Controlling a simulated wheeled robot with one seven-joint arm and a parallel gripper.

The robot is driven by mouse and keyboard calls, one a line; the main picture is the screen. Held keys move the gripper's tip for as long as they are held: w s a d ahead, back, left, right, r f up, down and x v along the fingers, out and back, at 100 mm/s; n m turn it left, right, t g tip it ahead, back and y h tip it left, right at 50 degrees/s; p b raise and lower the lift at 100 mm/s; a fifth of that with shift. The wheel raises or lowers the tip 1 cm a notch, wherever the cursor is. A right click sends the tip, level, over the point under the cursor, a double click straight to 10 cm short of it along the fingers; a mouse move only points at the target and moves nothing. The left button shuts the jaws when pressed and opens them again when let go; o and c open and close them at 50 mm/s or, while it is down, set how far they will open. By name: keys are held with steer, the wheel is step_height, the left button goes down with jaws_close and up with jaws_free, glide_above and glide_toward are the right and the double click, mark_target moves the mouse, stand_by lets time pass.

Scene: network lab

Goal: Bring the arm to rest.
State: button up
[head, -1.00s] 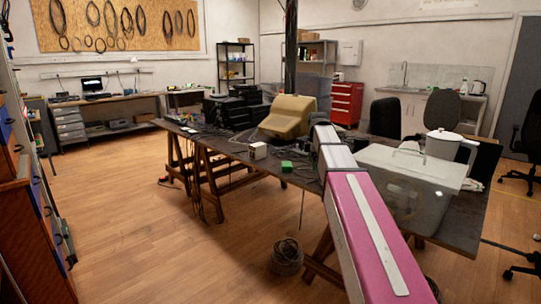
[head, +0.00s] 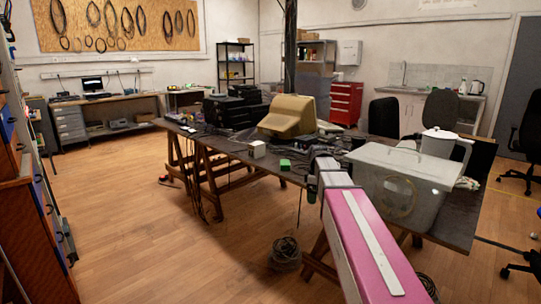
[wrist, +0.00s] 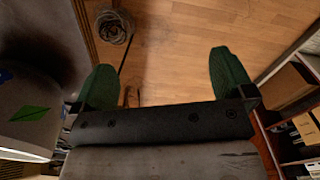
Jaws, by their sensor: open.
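My gripper (wrist: 164,66) is open and empty in the wrist view. Its two green fingers are wide apart, with bare wooden floor beyond them. In the head view my pink and grey arm reaches from the bottom edge to the near edge of the dark table (head: 455,222). The far end of the arm is beside the translucent bin (head: 372,195). The gripper itself is hard to make out there.
A beige monitor (head: 287,116) and a small green box (head: 285,164) are on the table. A cable coil (wrist: 114,27) is on the floor. Shelves (wrist: 290,110) stand at right in the wrist view.

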steer(key=s+f+m, duration=1.2)
steer(key=s+f, duration=0.6)
steer(key=f, duration=0.2)
steer(key=shift+s+d+f, duration=0.15)
steer(key=shift+s+f, duration=0.1)
steer(key=shift+s, duration=0.1)
